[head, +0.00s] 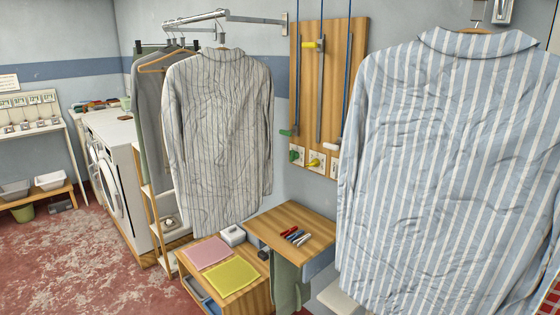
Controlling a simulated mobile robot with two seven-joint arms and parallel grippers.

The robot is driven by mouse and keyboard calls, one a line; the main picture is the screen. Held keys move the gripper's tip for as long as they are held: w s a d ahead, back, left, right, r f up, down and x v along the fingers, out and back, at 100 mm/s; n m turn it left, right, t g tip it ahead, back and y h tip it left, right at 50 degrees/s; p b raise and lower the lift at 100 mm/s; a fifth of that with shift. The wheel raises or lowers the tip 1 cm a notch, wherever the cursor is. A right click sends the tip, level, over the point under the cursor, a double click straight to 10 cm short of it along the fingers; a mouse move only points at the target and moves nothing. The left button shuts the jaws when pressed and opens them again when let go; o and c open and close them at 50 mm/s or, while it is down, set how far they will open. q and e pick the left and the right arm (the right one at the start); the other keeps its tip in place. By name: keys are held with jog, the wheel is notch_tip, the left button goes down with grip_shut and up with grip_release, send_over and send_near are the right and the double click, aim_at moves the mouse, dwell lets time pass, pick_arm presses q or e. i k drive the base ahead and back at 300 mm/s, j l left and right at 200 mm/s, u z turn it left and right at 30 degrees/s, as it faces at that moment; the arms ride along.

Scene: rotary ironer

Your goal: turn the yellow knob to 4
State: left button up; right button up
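The yellow knob (314,162) sits on a pale dial plate low on the wooden wall board (307,90). The plate's numbers are too small to read, so I cannot tell the knob's setting. A green knob (294,155) is on the plate to its left. A third plate (334,166) to its right is partly hidden by the blue striped shirt. Higher on the board is a separate yellow handle (309,44) by a dark vertical rod. Neither of my grippers is in view.
The large blue striped shirt (450,160) hangs in front on the right. A grey striped shirt (220,130) hangs left of the board. Below the board, a small wooden table (265,225) holds pens. White washing machines (118,165) stand at the left; red floor (60,260) is free there.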

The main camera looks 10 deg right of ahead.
aim_at(315, 163)
jog(key=i+j+u, duration=0.35)
jog(key=i, duration=0.2)
jog(key=i+u, duration=0.4)
jog(key=i+j+z, duration=0.15)
jog(key=i, duration=0.3)
jog(key=i+z, duration=0.15)
jog(key=i, duration=0.3)
jog(key=i+j+z, duration=0.15)
jog(key=i, duration=0.25)
jog(key=i+j+z, duration=0.15)
jog(key=z, duration=0.2)
jog(key=i+j+z, duration=0.2)
jog(key=z, duration=0.2)
jog(key=i+j+z, duration=0.2)
jog(key=z, duration=0.15)
jog(key=j, duration=0.05)
